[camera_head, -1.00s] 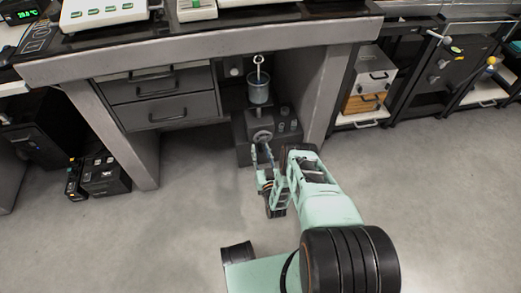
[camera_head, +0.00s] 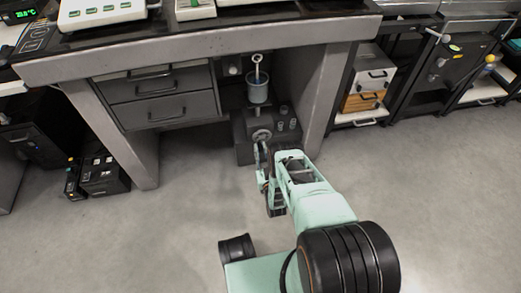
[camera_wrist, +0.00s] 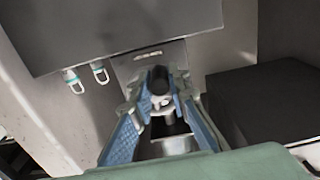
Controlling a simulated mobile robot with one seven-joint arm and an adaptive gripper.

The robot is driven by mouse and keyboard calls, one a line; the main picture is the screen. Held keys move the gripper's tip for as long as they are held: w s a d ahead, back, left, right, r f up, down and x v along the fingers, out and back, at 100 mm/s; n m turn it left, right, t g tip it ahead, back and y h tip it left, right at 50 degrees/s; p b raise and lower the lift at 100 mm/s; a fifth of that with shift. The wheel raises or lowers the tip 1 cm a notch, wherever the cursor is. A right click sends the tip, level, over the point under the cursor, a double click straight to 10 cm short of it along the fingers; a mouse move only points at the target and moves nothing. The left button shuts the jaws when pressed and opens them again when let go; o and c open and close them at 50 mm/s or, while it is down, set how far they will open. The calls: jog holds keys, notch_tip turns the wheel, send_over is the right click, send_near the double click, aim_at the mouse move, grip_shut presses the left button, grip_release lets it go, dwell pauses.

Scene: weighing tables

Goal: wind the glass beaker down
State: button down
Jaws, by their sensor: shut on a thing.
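The glass beaker (camera_head: 258,92) stands upright with a light rod in it, on top of a dark grey stand (camera_head: 243,147) under the table. The stand has a round knob or crank (camera_head: 262,135) on its front and several small knobs at its right. My gripper (camera_head: 264,150) is at the front of the stand, just below the crank. In the wrist view, my gripper (camera_wrist: 161,98) has its blue-padded fingers shut on a dark, rounded handle part (camera_wrist: 159,82). The fingers partly hide that part. I cannot make out the beaker in the wrist view.
A drawer unit (camera_head: 163,97) hangs left of the stand, and a table leg (camera_head: 325,90) stands close on its right. The tabletop (camera_head: 190,51) overhangs above. Black boxes (camera_head: 105,176) sit on the floor at left. The floor in front is clear.

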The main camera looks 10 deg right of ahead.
aim_at(261, 148)
jog(key=c, duration=1.8)
grip_release()
jog(key=shift+c, duration=0.2)
jog(key=shift+r, duration=5.05)
